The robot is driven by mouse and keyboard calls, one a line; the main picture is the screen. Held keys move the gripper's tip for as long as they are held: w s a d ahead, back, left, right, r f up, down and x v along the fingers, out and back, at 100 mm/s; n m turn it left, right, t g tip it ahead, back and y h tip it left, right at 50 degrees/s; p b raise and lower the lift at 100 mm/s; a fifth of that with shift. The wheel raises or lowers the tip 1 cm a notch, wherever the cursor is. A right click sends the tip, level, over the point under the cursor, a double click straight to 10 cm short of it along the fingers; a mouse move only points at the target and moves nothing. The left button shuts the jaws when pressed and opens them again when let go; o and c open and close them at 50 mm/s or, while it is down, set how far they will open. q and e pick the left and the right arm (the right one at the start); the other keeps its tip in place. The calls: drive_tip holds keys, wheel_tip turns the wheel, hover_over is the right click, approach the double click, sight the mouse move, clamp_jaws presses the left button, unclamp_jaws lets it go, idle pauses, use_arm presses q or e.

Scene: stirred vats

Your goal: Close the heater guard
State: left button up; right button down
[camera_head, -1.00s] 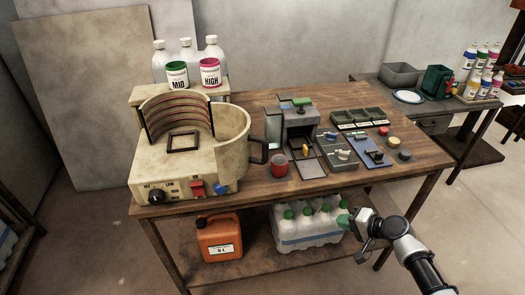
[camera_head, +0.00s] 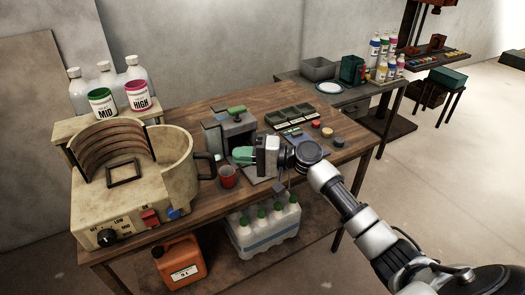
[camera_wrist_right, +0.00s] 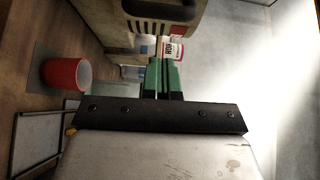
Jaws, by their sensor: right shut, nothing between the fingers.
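The cream heater unit (camera_head: 92,212) stands at the left of the table, with a round pot (camera_head: 177,160) and black handle at its right. A curved, dark-framed panel with brown bands (camera_head: 110,150), which looks like the heater guard, stands upright at its back. A small dark square frame (camera_head: 124,183) lies in front of the panel. My right gripper (camera_head: 243,155) is shut and empty above the table, right of the pot and apart from it. My left gripper is out of view.
A red cup (camera_head: 227,177) stands between the pot and my right gripper. A grey device (camera_head: 232,130) is behind the gripper. White jars (camera_head: 102,102) sit on a shelf behind the heater. Bottles (camera_head: 262,232) and an orange canister (camera_head: 180,262) are below the table.

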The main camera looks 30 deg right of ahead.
drive_tip(key=a, duration=0.2)
drive_tip(key=a+p, duration=0.1)
drive_tip(key=a, duration=0.1)
drive_tip(key=shift+s+a+p, duration=0.1)
drive_tip(key=shift+s+p, duration=0.2)
drive_tip(key=shift+s, duration=0.1)
drive_tip(key=shift+f, duration=0.1)
